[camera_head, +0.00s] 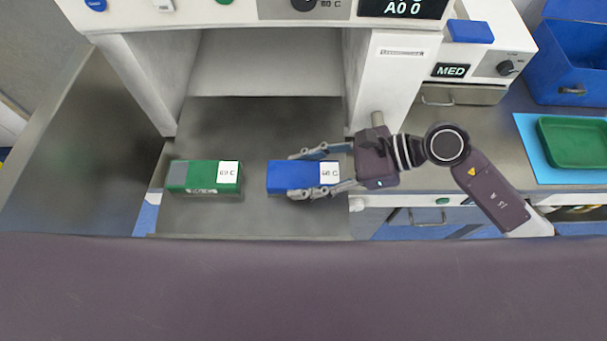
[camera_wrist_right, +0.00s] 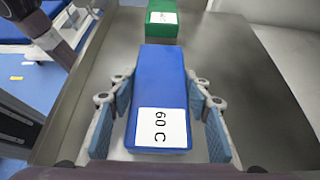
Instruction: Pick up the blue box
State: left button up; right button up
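The blue box (camera_head: 282,176) with a white "60 C" label lies on the metal shelf in the head view; it also fills the middle of the right wrist view (camera_wrist_right: 160,75). My right gripper (camera_head: 293,176) reaches in from the right with one finger along each long side of the box. In the right wrist view its blue-grey finger pads (camera_wrist_right: 161,97) flank the box, with narrow gaps visible, so it is open around the box. The box rests flat. My left gripper is in neither view.
A green box (camera_head: 200,177) with a white label lies on the metal shelf (camera_head: 250,218), left of the blue box and apart from it. The white housing's walls (camera_head: 390,90) stand behind the shelf. A green tray (camera_head: 575,143) and a blue bin (camera_head: 570,70) are at right.

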jog(key=c, duration=0.6)
jog(key=shift+r, duration=0.15)
